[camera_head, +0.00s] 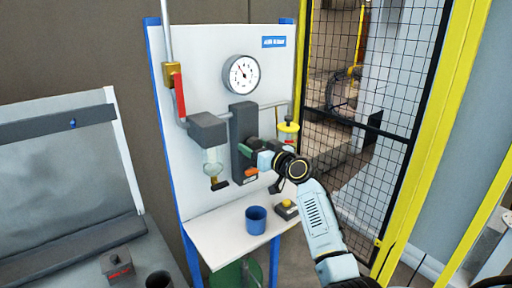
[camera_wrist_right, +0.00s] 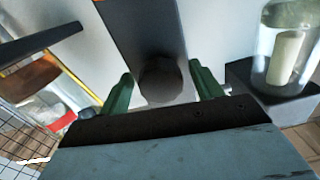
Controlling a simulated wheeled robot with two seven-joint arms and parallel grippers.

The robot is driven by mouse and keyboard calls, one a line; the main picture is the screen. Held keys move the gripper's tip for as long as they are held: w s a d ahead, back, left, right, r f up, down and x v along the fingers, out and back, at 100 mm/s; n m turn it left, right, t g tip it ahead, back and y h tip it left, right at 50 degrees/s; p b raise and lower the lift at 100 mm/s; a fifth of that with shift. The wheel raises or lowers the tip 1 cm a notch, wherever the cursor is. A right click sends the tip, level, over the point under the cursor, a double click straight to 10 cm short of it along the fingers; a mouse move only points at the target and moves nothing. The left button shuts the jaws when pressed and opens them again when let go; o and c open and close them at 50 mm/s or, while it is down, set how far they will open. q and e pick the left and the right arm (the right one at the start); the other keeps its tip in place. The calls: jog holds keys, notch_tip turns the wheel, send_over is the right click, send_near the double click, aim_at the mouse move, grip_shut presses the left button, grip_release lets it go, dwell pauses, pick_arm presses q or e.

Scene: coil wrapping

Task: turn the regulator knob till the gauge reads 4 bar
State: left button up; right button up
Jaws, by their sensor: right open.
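The round white gauge (camera_head: 241,75) is on the upper part of the panel; its dark needle points up and left, and its scale is too small to read. Below it is the dark grey regulator block (camera_head: 243,117). In the right wrist view the round dark regulator knob (camera_wrist_right: 161,80) sticks out from the block. My right gripper (camera_head: 255,147) is at the block and hides the knob in the head view. Its green fingers (camera_wrist_right: 163,88) are open, one on each side of the knob; I cannot tell whether they touch it. My left gripper is out of view.
A filter with a clear bowl (camera_head: 213,160) hangs left of the block, and a red-handled valve (camera_head: 178,92) is farther left. A yellow-framed mesh fence (camera_head: 345,120) is at the right.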

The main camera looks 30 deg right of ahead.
jog(key=shift+c, duration=0.5)
jog(key=c, duration=0.9)
jog(key=shift+m, duration=1.4)
jog(key=shift+m+p, duration=0.4)
jog(key=shift+m, duration=1.6)
jog(key=o, duration=1)
